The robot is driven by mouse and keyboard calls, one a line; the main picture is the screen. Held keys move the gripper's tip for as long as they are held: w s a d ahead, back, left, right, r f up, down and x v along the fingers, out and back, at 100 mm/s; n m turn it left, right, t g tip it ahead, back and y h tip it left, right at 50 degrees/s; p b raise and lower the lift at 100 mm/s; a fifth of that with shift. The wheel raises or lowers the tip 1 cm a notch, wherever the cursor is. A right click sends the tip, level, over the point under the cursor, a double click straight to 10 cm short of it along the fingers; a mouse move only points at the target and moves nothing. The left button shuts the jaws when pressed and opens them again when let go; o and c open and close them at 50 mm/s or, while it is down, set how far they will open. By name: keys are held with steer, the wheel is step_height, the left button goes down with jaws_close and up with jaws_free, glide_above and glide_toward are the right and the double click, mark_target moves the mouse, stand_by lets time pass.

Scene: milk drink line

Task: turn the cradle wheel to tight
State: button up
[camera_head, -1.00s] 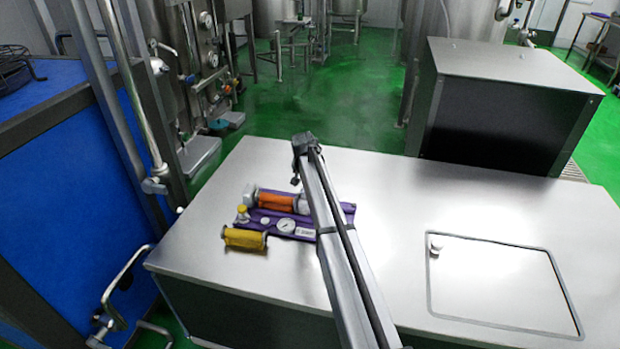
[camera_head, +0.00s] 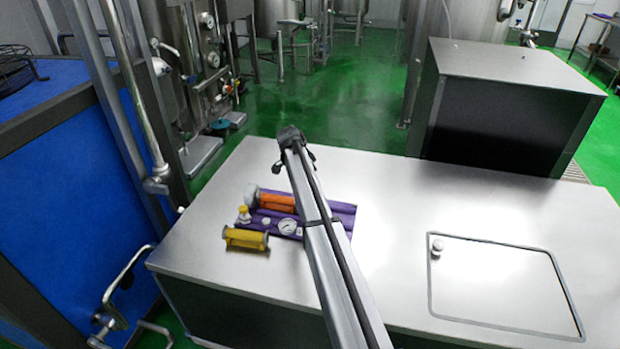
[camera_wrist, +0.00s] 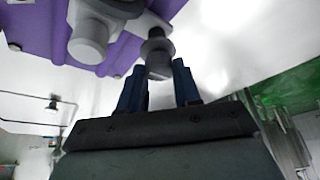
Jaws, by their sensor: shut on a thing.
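A purple cradle plate (camera_head: 340,214) lies on the steel bench top. An orange cylinder (camera_head: 278,202) rests on it, with a grey cap (camera_head: 251,195) at its left end. A round white dial (camera_head: 288,226) is at its front. In the wrist view, a dark grey knob (camera_wrist: 157,48), which looks like the cradle wheel, hangs off a grey bracket beside the purple plate (camera_wrist: 40,30). My gripper (camera_wrist: 160,70) has its two blue fingers on either side of the knob's lower end, shut on it. My arm hides part of the plate in the head view; no wheel marking is readable.
A yellow cylinder (camera_head: 245,239) lies at the plate's front left, and a small yellow-and-white knob (camera_head: 244,215) is behind it. A steel box (camera_head: 515,75) stands behind the bench. The bench's right has a framed hatch (camera_head: 505,285) and clear steel around it.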

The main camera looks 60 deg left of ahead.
steer(key=shift+m, duration=0.3)
steer(key=o, duration=1.1)
steer(key=shift+c, duration=0.2)
steer(key=v, duration=1.4)
steer(key=shift+a, duration=0.15)
steer(key=shift+w, duration=0.15)
